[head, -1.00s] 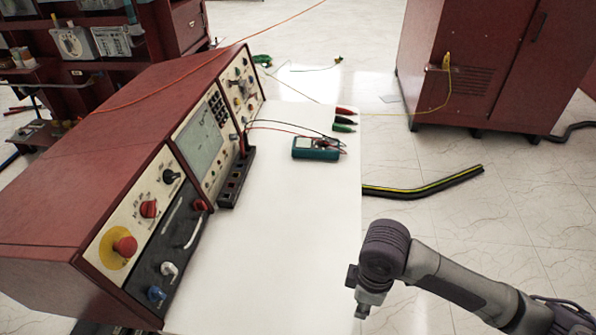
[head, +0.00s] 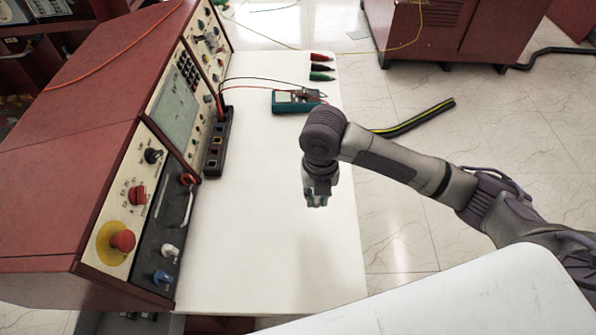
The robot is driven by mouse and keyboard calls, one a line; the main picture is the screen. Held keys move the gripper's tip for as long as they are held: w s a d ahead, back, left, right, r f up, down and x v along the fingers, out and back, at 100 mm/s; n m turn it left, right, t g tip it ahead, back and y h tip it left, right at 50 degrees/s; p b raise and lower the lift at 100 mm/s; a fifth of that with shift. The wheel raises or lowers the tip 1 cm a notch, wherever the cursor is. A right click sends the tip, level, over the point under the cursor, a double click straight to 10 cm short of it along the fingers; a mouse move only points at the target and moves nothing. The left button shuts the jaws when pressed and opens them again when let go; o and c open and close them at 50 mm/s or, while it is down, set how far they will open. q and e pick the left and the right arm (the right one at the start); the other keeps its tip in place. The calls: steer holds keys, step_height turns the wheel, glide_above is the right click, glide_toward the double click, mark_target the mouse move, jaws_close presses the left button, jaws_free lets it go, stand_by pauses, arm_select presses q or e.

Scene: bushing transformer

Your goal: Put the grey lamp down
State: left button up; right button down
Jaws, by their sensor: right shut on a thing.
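My right gripper (head: 317,196) hangs over the right part of the white tabletop (head: 270,240), its fingers pointing down. It is shut on a small greyish thing, taken to be the grey lamp (head: 316,202), of which only a little shows at the fingertips. The gripper hides most of it. It looks a little above the tabletop, but the exact gap cannot be told. My left gripper is not in view.
A red console (head: 90,130) with knobs and a red stop button (head: 123,240) fills the table's left side. A teal multimeter (head: 297,101) with leads and several coloured clips (head: 321,67) lie at the back. The table's front middle is bare. A black-yellow strip (head: 415,118) lies on the floor.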

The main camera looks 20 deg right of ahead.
glide_above(303, 198)
step_height(303, 198, down, 5)
steer(key=shift+r, duration=0.1)
steer(key=shift+f+p, duration=0.3)
steer(key=shift+f, duration=1.7)
steer(key=shift+f, duration=0.15)
steer(key=c, duration=1)
jaws_free()
steer(key=shift+c, duration=0.2)
step_height(303, 198, up, 12)
steer(key=shift+s, duration=0.1)
